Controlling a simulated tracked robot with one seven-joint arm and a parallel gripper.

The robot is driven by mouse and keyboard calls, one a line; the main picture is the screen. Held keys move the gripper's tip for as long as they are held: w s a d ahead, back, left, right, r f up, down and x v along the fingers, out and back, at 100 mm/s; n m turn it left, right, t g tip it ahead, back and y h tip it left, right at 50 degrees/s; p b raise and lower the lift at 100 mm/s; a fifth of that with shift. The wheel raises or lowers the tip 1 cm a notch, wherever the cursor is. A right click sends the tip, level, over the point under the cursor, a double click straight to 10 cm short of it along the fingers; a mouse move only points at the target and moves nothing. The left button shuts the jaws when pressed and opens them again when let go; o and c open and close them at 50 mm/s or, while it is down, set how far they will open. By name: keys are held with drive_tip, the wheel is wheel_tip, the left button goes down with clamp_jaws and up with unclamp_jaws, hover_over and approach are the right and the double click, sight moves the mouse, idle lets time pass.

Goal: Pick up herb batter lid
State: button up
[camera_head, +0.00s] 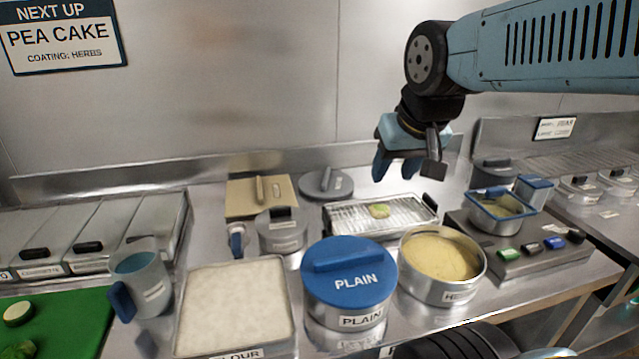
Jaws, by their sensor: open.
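The batter tub marked "HE…" (440,290) stands uncovered at the front right of the counter, with pale yellow batter in it. A loose round grey lid (340,190) with a raised handle lies flat at the back, behind the wire-rack tray. No writing on this lid is readable, so I cannot tell if it is the herb batter lid. The blue lid marked "PLAIN" (350,285) sits on the tub left of the uncovered one. My gripper (396,172) is open and empty, pointing down, in the air right of the grey lid in the picture.
A fryer (530,255) with a blue-rimmed pan is right.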

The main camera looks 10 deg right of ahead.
drive_tip(key=w+m, duration=0.1)
drive_tip(key=w, duration=0.8)
drive_tip(key=m+h, duration=0.2)
drive_tip(key=m, duration=0.1)
approach(326, 176)
drive_tip(key=x, duration=0.9)
drive_tip(key=shift+r, duration=0.1)
clamp_jaws()
